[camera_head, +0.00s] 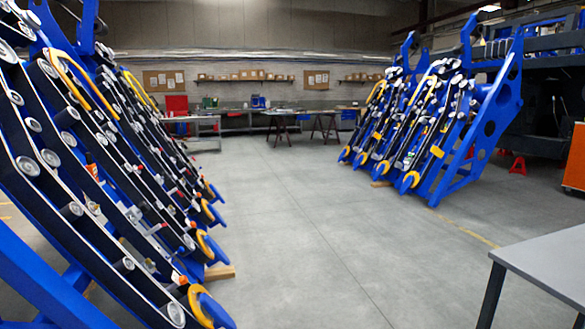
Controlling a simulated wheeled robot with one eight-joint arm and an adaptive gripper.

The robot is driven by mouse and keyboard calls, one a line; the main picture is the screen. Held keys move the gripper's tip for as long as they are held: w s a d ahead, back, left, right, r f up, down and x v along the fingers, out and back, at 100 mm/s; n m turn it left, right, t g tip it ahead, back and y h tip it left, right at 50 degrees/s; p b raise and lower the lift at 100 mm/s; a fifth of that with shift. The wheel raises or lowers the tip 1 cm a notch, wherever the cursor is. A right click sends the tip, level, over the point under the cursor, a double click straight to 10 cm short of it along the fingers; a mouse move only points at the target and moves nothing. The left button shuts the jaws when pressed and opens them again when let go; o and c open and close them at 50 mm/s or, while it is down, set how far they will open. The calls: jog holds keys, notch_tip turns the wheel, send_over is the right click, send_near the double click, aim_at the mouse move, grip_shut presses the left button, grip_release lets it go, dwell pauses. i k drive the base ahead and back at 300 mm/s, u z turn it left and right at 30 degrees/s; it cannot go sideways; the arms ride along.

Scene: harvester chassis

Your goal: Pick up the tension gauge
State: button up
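I cannot clearly make out a tension gauge in the head view. Several small grey, red and orange parts sit among the belts of the left harvester chassis (95,160), and they are too small to identify. One small light grey piece (134,213) shows on a belt there. My gripper is not in view.
A second blue chassis (490,125) with belts and yellow wheels stands at the right. A grey table (545,262) is at the lower right, beyond it an orange cabinet (575,160). Workbenches (245,122) line the back wall. The concrete floor (290,220) between is clear.

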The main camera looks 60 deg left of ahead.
aim_at(91, 167)
jog(key=u, duration=1.85)
jog(key=i, duration=0.6)
jog(key=u, duration=0.05)
